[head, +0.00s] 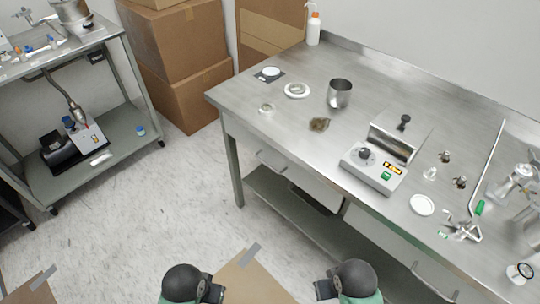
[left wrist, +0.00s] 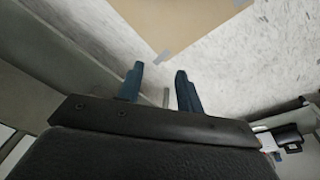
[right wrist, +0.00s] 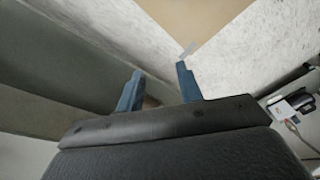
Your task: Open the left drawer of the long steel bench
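The long steel bench (head: 300,116) fills the right half of the head view. Its left drawer (head: 283,165) is shut under the top, with a bar handle (head: 270,161) on its front. A second drawer further right has its own handle (head: 435,283) and also looks shut. My left gripper (left wrist: 160,68) is open and empty in the left wrist view. My right gripper (right wrist: 160,68) is open and empty in the right wrist view. In the head view only my dark arm parts show at the bottom edge, apart from the drawer handles; the fingers are hidden there.
A lower shelf (head: 300,208) runs beneath. Cardboard boxes (head: 180,55) stack behind. A cart (head: 100,150) stands left. Flat cardboard (head: 245,282) lies low in front; floor between is clear.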

